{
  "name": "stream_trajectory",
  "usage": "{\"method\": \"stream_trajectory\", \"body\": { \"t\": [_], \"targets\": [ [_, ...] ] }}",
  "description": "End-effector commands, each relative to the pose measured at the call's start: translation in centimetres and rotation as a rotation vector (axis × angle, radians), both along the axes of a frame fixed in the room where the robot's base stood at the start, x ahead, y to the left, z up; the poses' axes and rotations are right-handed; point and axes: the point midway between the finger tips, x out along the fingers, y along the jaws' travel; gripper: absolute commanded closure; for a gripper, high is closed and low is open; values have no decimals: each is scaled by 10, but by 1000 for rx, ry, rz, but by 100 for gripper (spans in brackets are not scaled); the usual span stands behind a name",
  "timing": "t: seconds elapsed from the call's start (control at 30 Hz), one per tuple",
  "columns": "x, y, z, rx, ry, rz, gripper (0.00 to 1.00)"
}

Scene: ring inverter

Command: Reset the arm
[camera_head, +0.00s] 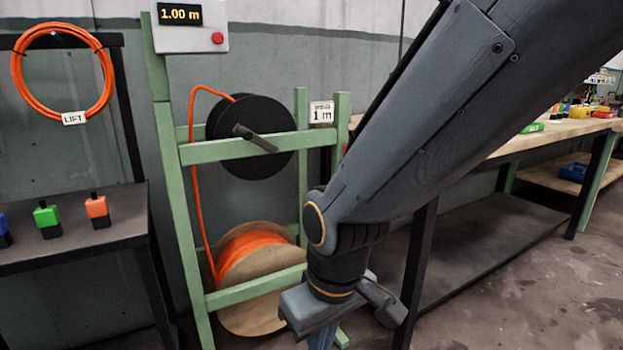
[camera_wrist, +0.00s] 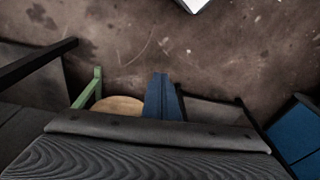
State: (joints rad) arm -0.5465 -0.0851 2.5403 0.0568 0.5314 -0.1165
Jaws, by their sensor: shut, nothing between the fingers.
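My arm comes in from the upper right in the head view and bends downward at its wrist. My gripper (camera_wrist: 162,82) shows in the wrist view as two blue fingers pressed together, with nothing between them. It points down over the bare floor. In the head view only the upper part of the blue fingers (camera_head: 322,338) shows, at the bottom edge, and the tips are cut off. The wrist is in front of the right side of the green reel rack (camera_head: 170,150) and hides part of it.
The rack bears a black reel (camera_head: 270,165) and a wooden spool with orange hose (camera_head: 262,240). An orange coil (camera_head: 20,75) tagged "LIFT" hangs at left above a dark table (camera_head: 60,248) with coloured blocks. A wooden workbench (camera_head: 548,134) stands at right. Open floor (camera_head: 510,300) lies at lower right.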

Motion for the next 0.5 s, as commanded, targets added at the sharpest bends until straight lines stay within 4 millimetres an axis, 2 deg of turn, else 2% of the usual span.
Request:
{"method": "stream_trajectory", "body": {
  "t": [0.03, 0.17, 0.5],
  "targets": [
    [-15, -2, 1, -12, 39, -27, 100],
    [-51, -9, 3, -55, 140, -106, 100],
    [-41, -35, 43, -54, 133, -189, 100]
  ]
}}
